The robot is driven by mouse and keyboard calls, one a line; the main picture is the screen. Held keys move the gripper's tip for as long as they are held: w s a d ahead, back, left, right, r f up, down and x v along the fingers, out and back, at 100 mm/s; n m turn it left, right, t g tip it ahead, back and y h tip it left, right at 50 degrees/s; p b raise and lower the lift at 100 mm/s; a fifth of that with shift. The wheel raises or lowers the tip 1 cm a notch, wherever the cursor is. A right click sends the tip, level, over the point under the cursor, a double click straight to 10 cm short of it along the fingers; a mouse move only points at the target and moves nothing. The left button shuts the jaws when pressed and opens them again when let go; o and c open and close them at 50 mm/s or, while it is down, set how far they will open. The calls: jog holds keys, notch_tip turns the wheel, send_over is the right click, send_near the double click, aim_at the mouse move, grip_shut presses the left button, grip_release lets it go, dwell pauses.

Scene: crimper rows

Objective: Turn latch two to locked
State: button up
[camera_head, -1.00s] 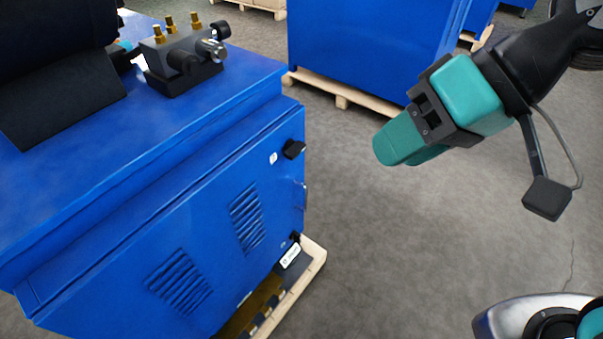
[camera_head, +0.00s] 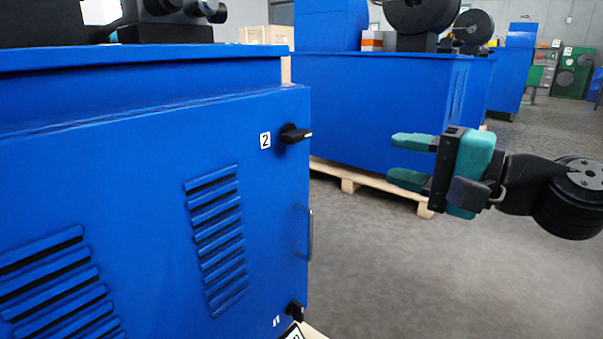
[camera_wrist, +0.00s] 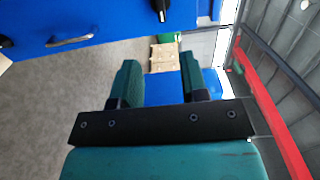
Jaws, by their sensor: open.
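Latch two (camera_head: 295,134) is a black knob at the upper right corner of the blue cabinet door (camera_head: 150,180), beside a white "2" label (camera_head: 265,140). Its lever appears roughly horizontal, pointing right. In the wrist view a black latch (camera_wrist: 160,10), likely latch two, shows at the top edge, partly cut off. My gripper (camera_head: 398,160) is right of the latch, apart from it, with teal fingers pointing left. The fingers are open and empty; they also show in the wrist view (camera_wrist: 160,80).
A metal door handle (camera_head: 309,233) sits below latch two. A lower black latch (camera_head: 296,311) is near the door's bottom. Another blue cabinet (camera_head: 375,110) on a wooden pallet (camera_head: 350,182) stands behind. Grey floor between is clear.

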aim_at(303, 137)
jog(key=p+x, duration=0.4)
jog(key=x, duration=1.3)
jog(key=shift+w+p, duration=0.3)
jog(key=shift+p, duration=0.1)
grip_shut()
